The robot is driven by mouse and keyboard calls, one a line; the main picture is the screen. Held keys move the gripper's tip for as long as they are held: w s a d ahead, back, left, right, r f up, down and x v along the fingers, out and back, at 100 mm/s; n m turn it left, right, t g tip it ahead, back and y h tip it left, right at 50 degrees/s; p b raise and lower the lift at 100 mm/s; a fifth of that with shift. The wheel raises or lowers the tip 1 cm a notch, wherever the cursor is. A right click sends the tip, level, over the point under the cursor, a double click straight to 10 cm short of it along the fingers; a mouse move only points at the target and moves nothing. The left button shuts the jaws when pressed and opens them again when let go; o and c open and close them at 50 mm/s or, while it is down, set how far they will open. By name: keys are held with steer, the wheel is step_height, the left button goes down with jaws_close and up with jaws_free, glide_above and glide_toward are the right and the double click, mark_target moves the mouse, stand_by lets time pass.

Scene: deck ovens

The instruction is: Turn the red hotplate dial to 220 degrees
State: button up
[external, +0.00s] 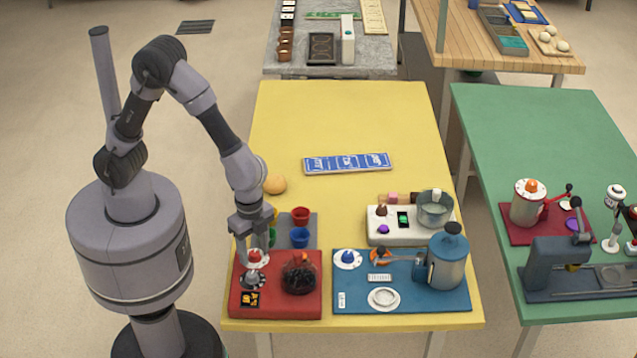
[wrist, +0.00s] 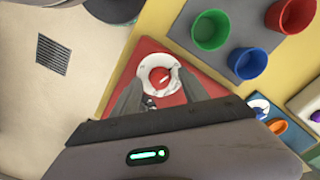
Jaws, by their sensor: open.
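The red hotplate (external: 312,308) sits at the near left corner of the yellow table. Its red dial (external: 257,257) with a white ring is at the back left of the hotplate. My gripper (external: 254,247) points down over this dial and is open. In the wrist view the red dial (wrist: 160,77) has a white pointer mark and lies between the two fingertips of my gripper (wrist: 160,84). I cannot tell whether the fingers touch it. A small display (external: 250,299) shows orange figures too small to read. A dark round vessel (external: 299,278) stands on the hotplate's right.
Red (external: 300,215) and blue (external: 300,237) cups stand on a grey mat right behind the hotplate; a green cup is partly hidden by my gripper. A blue station (external: 352,295) with a kettle (external: 446,262) is to the right. The table's middle is mostly clear.

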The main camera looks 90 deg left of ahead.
jaws_close()
